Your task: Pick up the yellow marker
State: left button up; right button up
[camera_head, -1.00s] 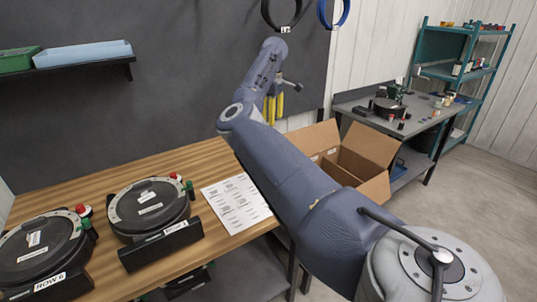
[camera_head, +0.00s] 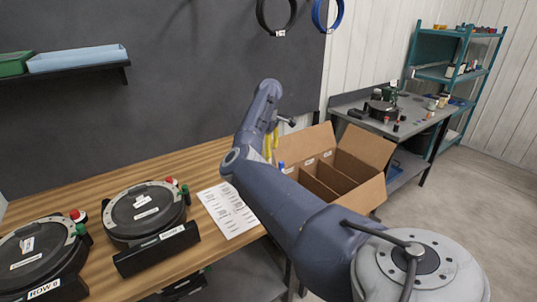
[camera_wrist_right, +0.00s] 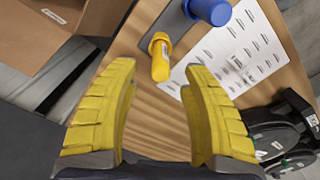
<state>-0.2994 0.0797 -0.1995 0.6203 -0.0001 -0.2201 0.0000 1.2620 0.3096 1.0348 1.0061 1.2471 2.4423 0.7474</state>
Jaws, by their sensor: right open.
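The yellow marker (camera_wrist_right: 160,58) shows in the right wrist view, upper middle, just beyond the fingertips. Beside it a larger blue marker (camera_wrist_right: 212,9) stands by a grey holder (camera_wrist_right: 172,22). My right gripper (camera_wrist_right: 158,68) is open, its two yellow fingers wide apart with nothing between them, pointing toward the yellow marker. In the head view my right gripper (camera_head: 271,146) is low over the far right end of the bench, partly hidden by my arm. A blue tip (camera_head: 281,165) shows beside it. I cannot make out the yellow marker there. My left gripper is not in view.
A printed sheet (camera_head: 228,209) lies on the wooden bench (camera_head: 120,184), with two round black seed meters (camera_head: 145,211) to its left. An open cardboard box (camera_head: 363,192) with dividers stands right of the bench. A grey side table (camera_head: 413,119) stands behind.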

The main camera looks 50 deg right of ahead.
jog(key=shift+f, duration=1.7)
jog(key=shift+c, duration=0.3)
grip_shut()
